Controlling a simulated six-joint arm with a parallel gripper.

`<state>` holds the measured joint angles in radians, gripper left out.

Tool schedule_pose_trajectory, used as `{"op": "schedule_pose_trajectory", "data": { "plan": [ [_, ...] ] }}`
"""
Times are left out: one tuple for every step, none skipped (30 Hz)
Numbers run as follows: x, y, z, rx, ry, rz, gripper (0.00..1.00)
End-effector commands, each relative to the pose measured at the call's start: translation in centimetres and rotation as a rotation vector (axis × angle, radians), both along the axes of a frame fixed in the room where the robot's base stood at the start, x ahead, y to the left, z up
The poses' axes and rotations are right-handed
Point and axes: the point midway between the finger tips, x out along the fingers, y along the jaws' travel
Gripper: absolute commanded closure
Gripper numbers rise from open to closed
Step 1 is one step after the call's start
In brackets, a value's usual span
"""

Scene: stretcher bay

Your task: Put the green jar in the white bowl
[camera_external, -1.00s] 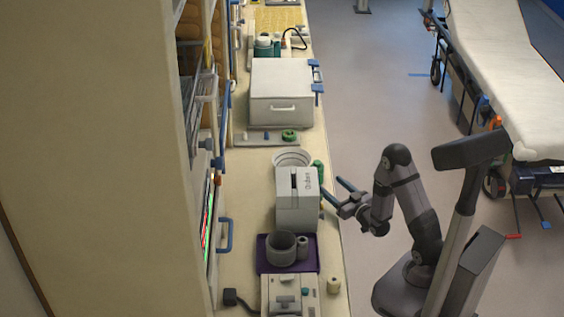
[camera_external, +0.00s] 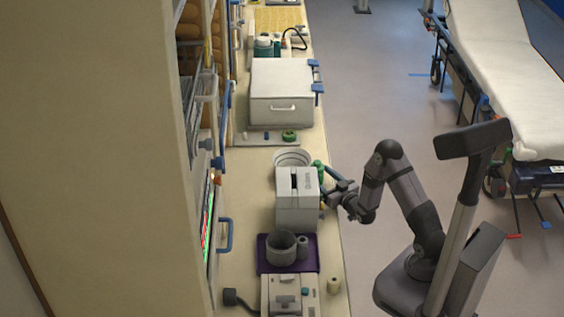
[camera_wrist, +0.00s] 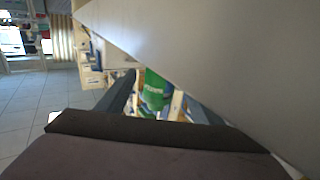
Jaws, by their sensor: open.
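The green jar (camera_external: 318,165) stands on the counter just right of the white bowl, close to the counter's right edge. In the wrist view the jar (camera_wrist: 154,92) shows upright, with pale lettering, beyond and between my fingers. The white bowl (camera_external: 278,156) sits behind a light grey box that hides its near part. My gripper (camera_external: 327,180) is open beside the box's right side, its fingers pointing towards the jar. In the wrist view my gripper (camera_wrist: 160,108) has nothing held. Contact between a finger and the jar cannot be told.
The light grey box (camera_external: 297,212) stands close to my gripper and fills the wrist view's upper right. A grey pot (camera_external: 280,250) and small cup stand on a purple mat (camera_external: 262,263) in front. A large white case (camera_external: 281,92) stands beyond the bowl.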

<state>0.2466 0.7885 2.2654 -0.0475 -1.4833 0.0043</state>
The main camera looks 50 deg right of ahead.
Motion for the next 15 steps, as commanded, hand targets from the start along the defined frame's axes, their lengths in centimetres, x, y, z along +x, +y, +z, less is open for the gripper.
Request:
{"op": "schedule_pose_trajectory", "data": {
  "plan": [
    [0.23,-0.03,0.05,0.0,0.0,0.0,0.4],
    [0.29,-0.04,0.02,0.0,0.0,0.0,0.4],
    [0.35,-0.05,-0.01,0.0,0.0,0.0,0.4],
    [0.37,-0.05,-0.02,0.0,0.001,0.0,0.4],
    [0.37,-0.05,-0.03,0.0,0.001,0.0,0.4],
    [0.36,-0.05,-0.04,0.0,0.001,0.0,0.4],
    [0.35,-0.06,-0.04,0.0,0.001,0.0,0.4],
    [0.36,-0.05,-0.04,0.0,0.001,0.0,0.4],
    [0.35,-0.06,-0.04,0.0,0.0,0.0,0.4],
    [0.35,-0.06,-0.04,0.0,0.0,0.0,0.47],
    [0.35,-0.06,-0.04,0.0,0.0,0.0,0.54],
    [0.35,-0.06,-0.03,0.0,0.0,0.0,0.64],
    [0.34,-0.06,-0.03,0.0,0.0,0.0,0.71],
    [0.34,-0.06,-0.03,0.0,0.0,0.0,0.78],
    [0.34,-0.06,-0.02,0.0,0.0,0.0,0.88]
  ]
}}
